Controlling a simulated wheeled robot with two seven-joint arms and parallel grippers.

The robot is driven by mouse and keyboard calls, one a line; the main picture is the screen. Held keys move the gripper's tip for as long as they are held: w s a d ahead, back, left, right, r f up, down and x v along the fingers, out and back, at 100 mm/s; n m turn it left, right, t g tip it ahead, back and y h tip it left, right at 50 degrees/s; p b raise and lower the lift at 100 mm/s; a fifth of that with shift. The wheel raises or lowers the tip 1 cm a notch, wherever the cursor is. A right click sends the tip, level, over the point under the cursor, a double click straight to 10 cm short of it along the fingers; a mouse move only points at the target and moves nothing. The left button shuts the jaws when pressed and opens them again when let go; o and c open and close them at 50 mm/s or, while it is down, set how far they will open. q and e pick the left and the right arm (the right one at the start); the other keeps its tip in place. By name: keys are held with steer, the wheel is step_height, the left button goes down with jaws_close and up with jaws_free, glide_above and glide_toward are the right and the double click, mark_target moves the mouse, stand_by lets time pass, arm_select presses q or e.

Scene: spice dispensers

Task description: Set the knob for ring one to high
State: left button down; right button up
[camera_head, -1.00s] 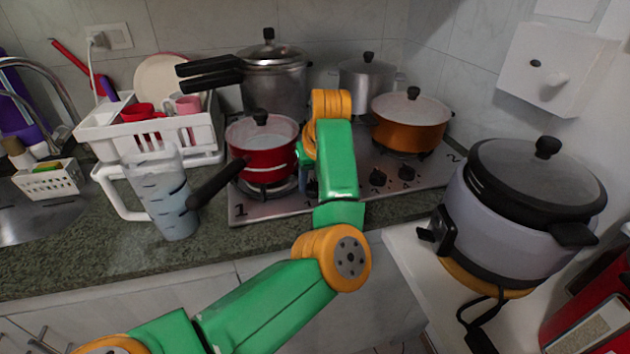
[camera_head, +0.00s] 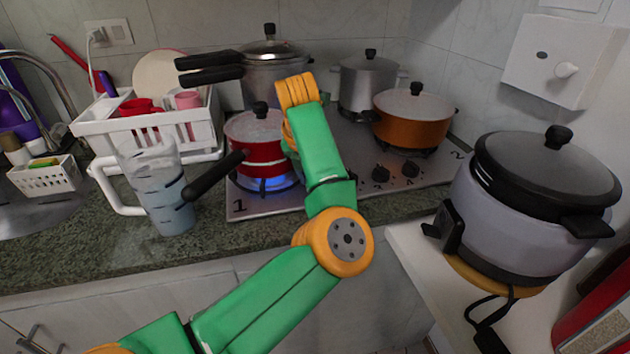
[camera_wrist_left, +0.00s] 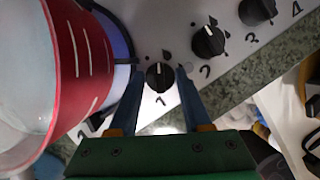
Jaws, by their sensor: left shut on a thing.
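In the left wrist view, the black knob for ring one (camera_wrist_left: 160,76), marked "1", sits between the two blue fingers of my left gripper (camera_wrist_left: 159,72). The gripper is shut on this knob, whose white mark points to the upper side of the picture. In the head view, my arm hides the gripper and this knob. Ring one, at the front left of the stove (camera_head: 243,208), burns with a blue flame (camera_head: 264,184) under a red pot (camera_head: 254,150). The pot also shows close beside the gripper in the left wrist view (camera_wrist_left: 75,50). My right gripper is out of view.
Other knobs (camera_wrist_left: 208,42) lie in a row beyond knob one. The red pot's black handle (camera_head: 214,177) sticks out near a measuring jug (camera_head: 160,190). An orange pot (camera_head: 412,122) and a pressure cooker (camera_head: 275,75) stand on other rings.

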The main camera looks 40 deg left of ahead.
arm_select(q)
steer(key=shift+a+m+h+b, duration=0.1)
steer(key=shift+m+h+b, duration=0.25)
steer(key=shift+m, duration=0.75)
steer(key=shift+c, duration=1.8)
jaws_free()
steer(key=v, duration=0.7)
